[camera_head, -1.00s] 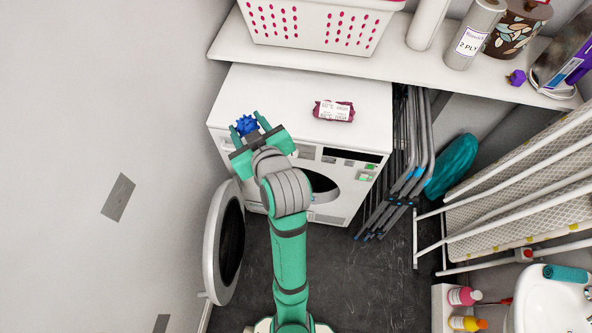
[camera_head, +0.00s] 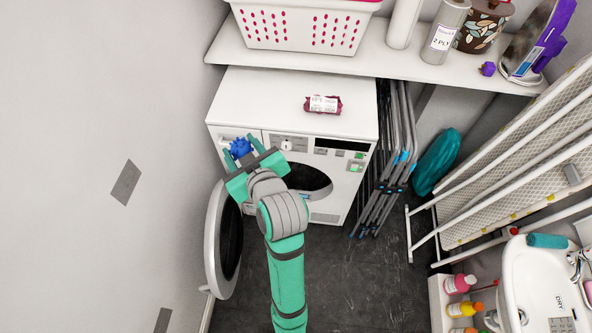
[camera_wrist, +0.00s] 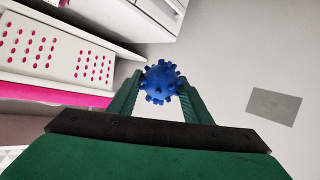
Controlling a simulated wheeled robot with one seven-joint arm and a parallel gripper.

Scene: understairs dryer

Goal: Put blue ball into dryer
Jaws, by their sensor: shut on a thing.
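The blue ball (camera_head: 240,147) is spiky and sits between the fingertips of my gripper (camera_head: 238,150). The wrist view shows the ball (camera_wrist: 161,82) held between both green fingers (camera_wrist: 160,98). My gripper is shut on it, in front of the upper left front of the white dryer (camera_head: 290,105). The dryer's round door (camera_head: 225,240) stands swung open to the left. The dark round opening (camera_head: 308,178) shows to the right of my gripper and lower, partly hidden by my arm.
A maroon-and-white packet (camera_head: 323,105) lies on the dryer top. A shelf (camera_head: 350,62) above holds a white basket (camera_head: 300,30). Folded grey racks (camera_head: 392,165) stand right of the dryer. Dark floor (camera_head: 350,270) in front is clear.

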